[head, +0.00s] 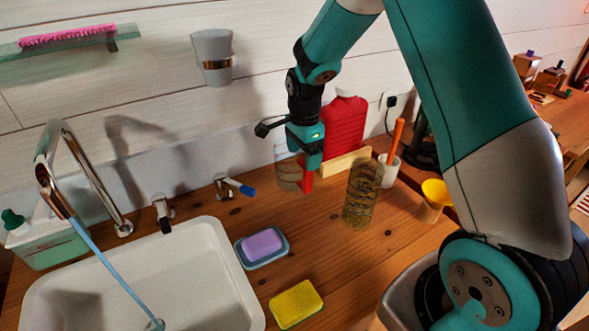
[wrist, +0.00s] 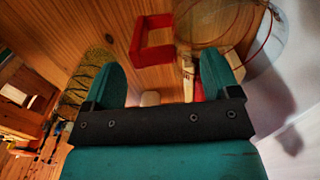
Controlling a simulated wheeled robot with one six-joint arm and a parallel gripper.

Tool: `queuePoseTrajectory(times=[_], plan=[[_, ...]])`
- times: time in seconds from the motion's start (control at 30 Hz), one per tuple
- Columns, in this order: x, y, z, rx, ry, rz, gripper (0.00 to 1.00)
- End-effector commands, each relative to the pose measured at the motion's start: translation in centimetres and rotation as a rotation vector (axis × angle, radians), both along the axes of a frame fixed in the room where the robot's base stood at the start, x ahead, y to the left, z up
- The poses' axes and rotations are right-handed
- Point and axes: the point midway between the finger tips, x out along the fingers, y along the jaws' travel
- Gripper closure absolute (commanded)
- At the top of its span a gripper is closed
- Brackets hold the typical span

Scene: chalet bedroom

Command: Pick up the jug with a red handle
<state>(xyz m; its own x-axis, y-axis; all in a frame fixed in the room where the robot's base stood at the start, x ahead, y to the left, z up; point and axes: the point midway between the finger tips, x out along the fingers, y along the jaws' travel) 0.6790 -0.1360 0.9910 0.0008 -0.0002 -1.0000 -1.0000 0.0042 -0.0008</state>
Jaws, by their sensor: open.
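The clear jug (head: 288,176) stands on the wooden counter near the wall in the head view. Its red handle (head: 307,182) is on its right side, just under my gripper (head: 310,158). In the wrist view the square red handle (wrist: 138,42) lies ahead of my open gripper (wrist: 160,78), between the lines of the two fingers. The jug's see-through body (wrist: 205,22) is to the right of the handle there. The fingers look empty and I see no contact with the handle. My gripper hides part of the jug's top in the head view.
A patterned glass (head: 362,195) stands close by on the right. A red bottle (head: 344,128) is behind my gripper. A white cup (head: 388,170), yellow cup (head: 434,198), purple soap (head: 262,245), yellow sponge (head: 295,303) and sink (head: 140,270) are around.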

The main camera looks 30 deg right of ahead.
Motion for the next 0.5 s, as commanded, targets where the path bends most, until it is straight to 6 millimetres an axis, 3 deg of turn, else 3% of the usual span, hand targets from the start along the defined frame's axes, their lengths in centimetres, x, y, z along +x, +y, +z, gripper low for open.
queuePoseTrajectory(times=[0.3,0.5], plan=[[-0.8,0.0,-4.3,0.0,0.003,0.0,0.18],[-0.7,0.0,-5.0,0.0,0.0,0.001,0.18]])
